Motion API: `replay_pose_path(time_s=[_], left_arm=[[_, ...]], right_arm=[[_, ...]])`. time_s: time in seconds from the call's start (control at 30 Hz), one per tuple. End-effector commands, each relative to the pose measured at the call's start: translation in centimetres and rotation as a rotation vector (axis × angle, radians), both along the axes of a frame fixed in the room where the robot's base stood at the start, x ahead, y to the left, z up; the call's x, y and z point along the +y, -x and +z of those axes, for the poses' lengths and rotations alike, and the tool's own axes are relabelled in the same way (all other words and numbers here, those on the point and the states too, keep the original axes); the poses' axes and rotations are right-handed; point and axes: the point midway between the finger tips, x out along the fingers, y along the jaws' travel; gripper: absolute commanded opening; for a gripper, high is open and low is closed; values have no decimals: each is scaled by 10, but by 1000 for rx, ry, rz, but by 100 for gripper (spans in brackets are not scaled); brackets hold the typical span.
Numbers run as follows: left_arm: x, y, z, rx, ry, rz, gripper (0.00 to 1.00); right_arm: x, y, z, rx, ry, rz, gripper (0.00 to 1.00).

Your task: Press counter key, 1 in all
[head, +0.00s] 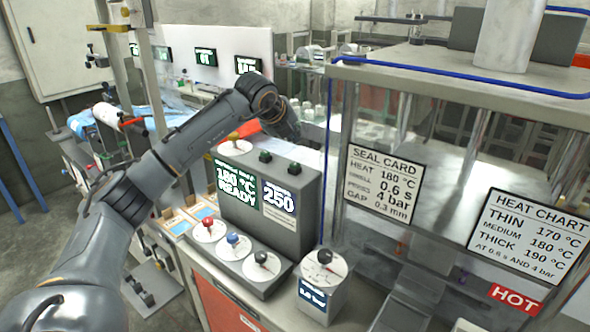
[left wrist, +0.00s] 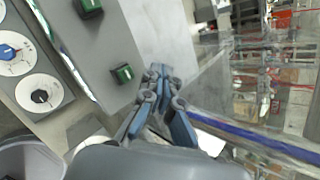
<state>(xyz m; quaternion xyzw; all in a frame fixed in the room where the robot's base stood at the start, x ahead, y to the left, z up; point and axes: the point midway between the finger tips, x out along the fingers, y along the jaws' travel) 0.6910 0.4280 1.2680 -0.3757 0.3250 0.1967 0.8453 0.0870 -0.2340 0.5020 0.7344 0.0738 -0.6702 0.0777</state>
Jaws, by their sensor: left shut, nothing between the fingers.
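The grey control box (head: 262,222) carries a green display (head: 236,187) reading 180 °C READY and a counter display (head: 280,200) reading 250. Two small green keys sit on its top: a left key (head: 265,156) and a right key (head: 294,168), nearest the counter display. Both keys also show in the left wrist view, one at the top (left wrist: 90,8) and one lower (left wrist: 122,74). My left gripper (left wrist: 160,76) is shut and empty, to the right of the lower key and apart from it. In the head view its fingers are largely hidden by my wrist.
Red, blue and black knobs on white dials (head: 232,240) line the box's lower front. Another dial (head: 323,264) tops a small pedestal at right. A clear-walled press with a seal card (head: 383,183) stands right of the arm.

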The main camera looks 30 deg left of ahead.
Motion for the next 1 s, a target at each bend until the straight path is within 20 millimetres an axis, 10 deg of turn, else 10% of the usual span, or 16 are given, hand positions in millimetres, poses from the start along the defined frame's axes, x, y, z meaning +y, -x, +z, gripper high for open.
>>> replay_pose_path(time_s=[0.3, 1.0], left_arm=[[0, 0, -45, 0, 0, 0, 0], [0, 0, -47, 0, -1, -1, 0]], right_arm=[[-1, -3, -35, -5, 1, 1, 40], [-2, 2, -36, 3, 2, 1, 40]])
